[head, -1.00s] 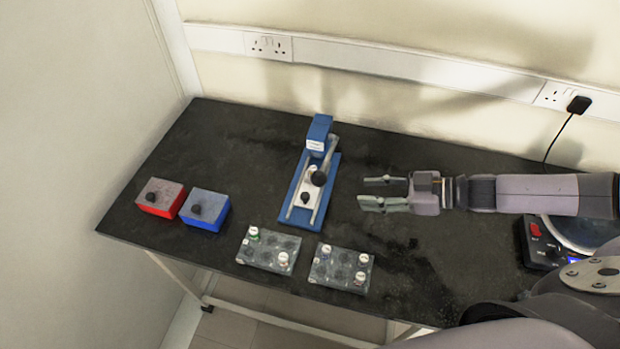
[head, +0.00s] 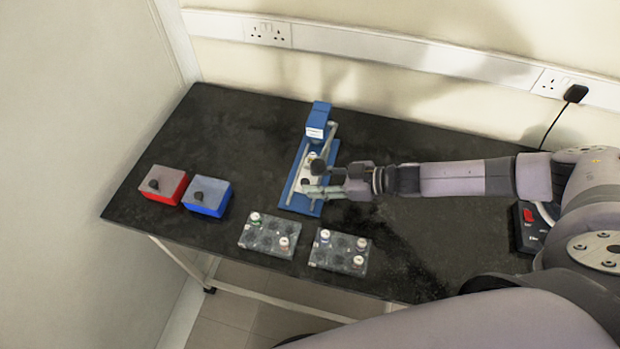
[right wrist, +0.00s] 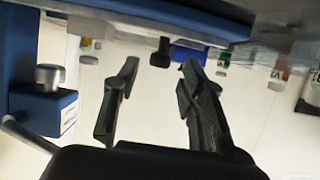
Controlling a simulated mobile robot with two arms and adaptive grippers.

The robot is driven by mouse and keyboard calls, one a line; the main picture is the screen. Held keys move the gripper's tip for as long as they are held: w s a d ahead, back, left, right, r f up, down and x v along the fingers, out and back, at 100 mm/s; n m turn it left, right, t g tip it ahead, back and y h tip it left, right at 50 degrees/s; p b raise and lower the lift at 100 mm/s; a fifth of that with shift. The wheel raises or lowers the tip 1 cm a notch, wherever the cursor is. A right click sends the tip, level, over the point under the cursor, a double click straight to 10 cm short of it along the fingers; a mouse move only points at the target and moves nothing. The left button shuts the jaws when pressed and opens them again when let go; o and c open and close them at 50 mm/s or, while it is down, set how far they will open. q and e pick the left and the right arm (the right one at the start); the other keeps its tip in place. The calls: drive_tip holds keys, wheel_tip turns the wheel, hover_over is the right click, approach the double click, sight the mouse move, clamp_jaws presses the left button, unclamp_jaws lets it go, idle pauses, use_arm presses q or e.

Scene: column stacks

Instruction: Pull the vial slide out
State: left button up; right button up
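The blue press-like device (head: 318,122) stands near the middle of the bench, with a pale slide (head: 312,157) on its blue base (head: 290,195). A black ball knob (head: 318,166) sits above the slide. A smaller black knob (head: 305,181) is at the slide's near end. My right gripper (head: 313,180) is at that near end and partly hides it. In the right wrist view its fingers (right wrist: 160,70) are apart, with a black knob (right wrist: 160,52) between and beyond the tips. I cannot tell whether they touch it. My left gripper is not in view.
A red box (head: 164,192) and a blue box (head: 208,205) stand to the left. Two vial racks (head: 268,245) (head: 330,265) sit close in front of the device. A scale (head: 530,228) is at the right. The bench's back left is clear.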

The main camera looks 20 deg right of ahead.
drive_tip(key=shift+x, duration=1.25)
drive_tip(key=shift+c, duration=0.4)
clamp_jaws()
